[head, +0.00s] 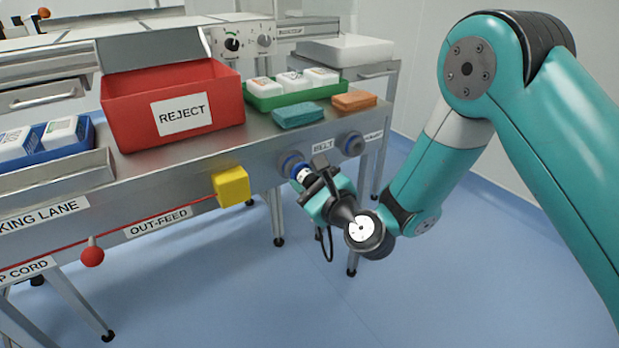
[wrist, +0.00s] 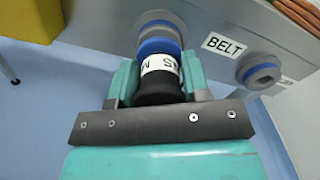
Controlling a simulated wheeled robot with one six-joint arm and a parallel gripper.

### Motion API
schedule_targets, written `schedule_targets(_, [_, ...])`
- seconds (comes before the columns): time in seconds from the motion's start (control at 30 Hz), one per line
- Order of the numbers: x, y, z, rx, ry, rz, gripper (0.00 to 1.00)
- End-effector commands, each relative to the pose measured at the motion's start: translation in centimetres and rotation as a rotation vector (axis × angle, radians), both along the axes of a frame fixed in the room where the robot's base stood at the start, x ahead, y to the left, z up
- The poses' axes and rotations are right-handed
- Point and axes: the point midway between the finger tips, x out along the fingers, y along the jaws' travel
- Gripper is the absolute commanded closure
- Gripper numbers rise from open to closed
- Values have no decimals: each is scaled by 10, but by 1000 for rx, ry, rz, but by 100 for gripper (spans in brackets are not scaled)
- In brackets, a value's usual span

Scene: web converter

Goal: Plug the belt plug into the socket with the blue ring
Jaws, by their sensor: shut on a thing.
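The belt plug (wrist: 158,84) has a black body, a white label band with dark letters and a blue band at its front. My gripper (wrist: 158,78) is shut on it, one teal finger on each side. The plug points at the left socket (wrist: 163,22), a grey round fitting with blue showing around it. Its front meets or overlaps that socket in the wrist view, and I cannot tell how deep it sits. In the head view the left socket (head: 291,162) shows a blue ring, and my gripper (head: 306,180) is right in front of it.
A second round socket (wrist: 258,70), grey with a bluish ring, is to the right beyond the BELT label (wrist: 223,45). A yellow box (head: 231,186) is on the panel to the left. A red REJECT bin (head: 172,104) and a green tray (head: 291,97) stand above.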

Motion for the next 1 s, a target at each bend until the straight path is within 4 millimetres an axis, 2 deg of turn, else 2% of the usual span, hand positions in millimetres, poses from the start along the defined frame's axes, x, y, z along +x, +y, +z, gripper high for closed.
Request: schedule_targets(1.0, [7, 5, 1, 0, 0, 0, 91])
